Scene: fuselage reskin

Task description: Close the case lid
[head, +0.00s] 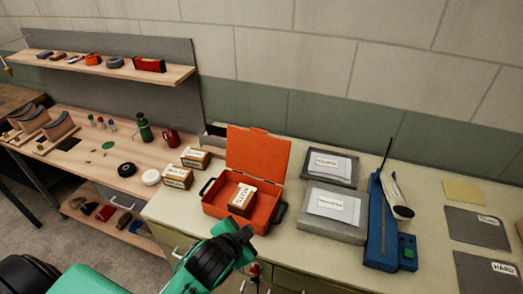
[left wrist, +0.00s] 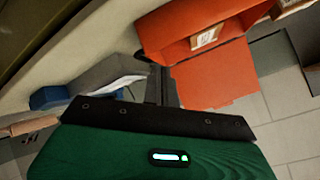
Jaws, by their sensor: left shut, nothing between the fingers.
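The orange case (head: 265,211) stands open on the pale worktop, with its lid (head: 257,152) raised upright at the back. A small labelled box (head: 242,199) lies inside the case. My left gripper (head: 243,232) is shut and empty, just in front of the case's near side; I cannot tell whether it touches it. In the left wrist view the shut fingers (left wrist: 161,88) point toward the orange case (left wrist: 166,34), and the lid (left wrist: 215,78) shows beside them. My right gripper is not in view.
Two grey labelled cases (head: 332,214) (head: 330,167) lie right of the orange case. A blue tool (head: 381,225) stands further right. Labelled boxes (head: 177,177) (head: 195,157) stand to the left. The wall is behind the worktop.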

